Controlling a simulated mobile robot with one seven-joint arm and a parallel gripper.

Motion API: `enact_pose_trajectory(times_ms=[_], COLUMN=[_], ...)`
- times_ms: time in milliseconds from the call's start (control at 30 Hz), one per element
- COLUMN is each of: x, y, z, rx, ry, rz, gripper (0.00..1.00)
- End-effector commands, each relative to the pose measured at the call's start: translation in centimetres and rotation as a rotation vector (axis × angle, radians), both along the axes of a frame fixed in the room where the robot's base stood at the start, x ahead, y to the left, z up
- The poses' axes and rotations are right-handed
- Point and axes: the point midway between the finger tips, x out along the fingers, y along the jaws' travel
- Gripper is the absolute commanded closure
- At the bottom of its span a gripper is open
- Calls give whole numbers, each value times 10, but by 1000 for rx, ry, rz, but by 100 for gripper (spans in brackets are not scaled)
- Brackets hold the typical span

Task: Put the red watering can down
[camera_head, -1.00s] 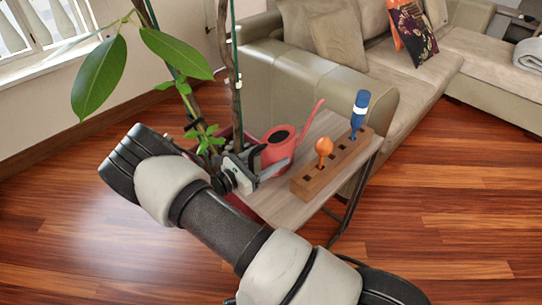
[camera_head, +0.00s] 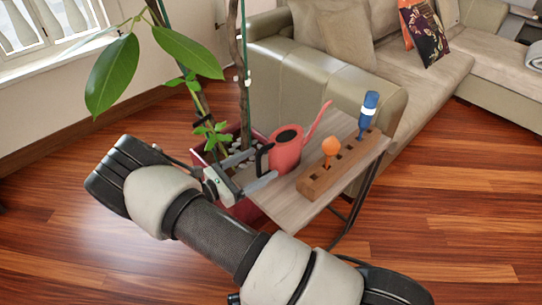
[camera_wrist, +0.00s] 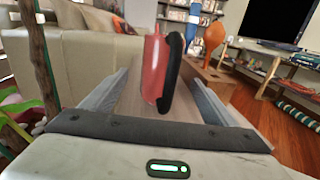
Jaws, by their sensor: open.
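The red watering can (camera_head: 286,154) stands upright on the small wooden side table (camera_head: 292,208), with its black handle toward my gripper and its spout pointing up to the right. My gripper (camera_head: 256,171) is open at the near left side of the can. In the wrist view the can (camera_wrist: 154,72) and its black handle show ahead, between the two spread fingers of my gripper (camera_wrist: 160,95). The fingers appear clear of the handle. The can's underside is hidden in the wrist view.
A wooden block (camera_head: 335,170) on the table holds an orange-topped tool (camera_head: 330,147) and a blue tool (camera_head: 368,112), right of the can. A potted plant (camera_head: 112,75) stands close behind my gripper. A sofa (camera_head: 325,85) is behind the table. Floor at right is clear.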

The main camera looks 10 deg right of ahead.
Motion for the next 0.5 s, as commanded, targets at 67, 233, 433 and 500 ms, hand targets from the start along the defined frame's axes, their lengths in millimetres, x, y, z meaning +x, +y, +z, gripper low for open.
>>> enact_pose_trajectory(times_ms=[67,233,433,500], x=[-7,-15,-18,-18], y=[14,30,35,35], z=[1,0,0,0], rx=[0,0,0,0], ry=[-1,0,0,0], rz=[2,1,-1,-1], gripper=[20,20,20,20])
